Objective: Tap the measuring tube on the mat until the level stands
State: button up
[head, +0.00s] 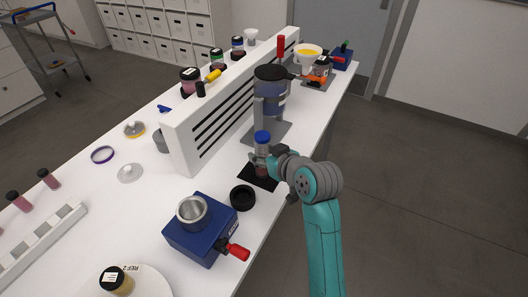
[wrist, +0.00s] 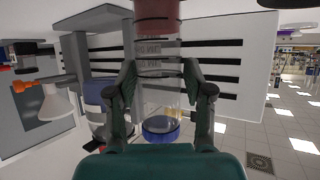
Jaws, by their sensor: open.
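The measuring tube (head: 262,138) stands upright at the black mat (head: 253,183), with a blue cap on top and dark reddish powder low inside. The wrist view is upside down, so the tube's powder (wrist: 158,14) shows at the top and its blue cap at the bottom. My gripper (head: 266,157) is at the tube's middle, below the cap. In the wrist view, its fingers (wrist: 160,78) are open, one on each side of the clear part. The tube's base looks to be on the mat, though firm contact is hard to tell. The powder surface is too small to judge.
A blue device with a metal cup (head: 192,211) and red handle stands in front, beside a black ring (head: 242,197). A dispenser with a blue-filled hopper (head: 270,95) stands behind the tube. A white slotted partition (head: 205,135) runs along the left. The table's right edge is close.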

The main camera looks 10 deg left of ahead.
grip_shut()
jog(key=shift+r, duration=0.6)
grip_release()
jog(key=shift+f, duration=0.65)
grip_shut()
jog(key=shift+r, duration=0.65)
grip_release()
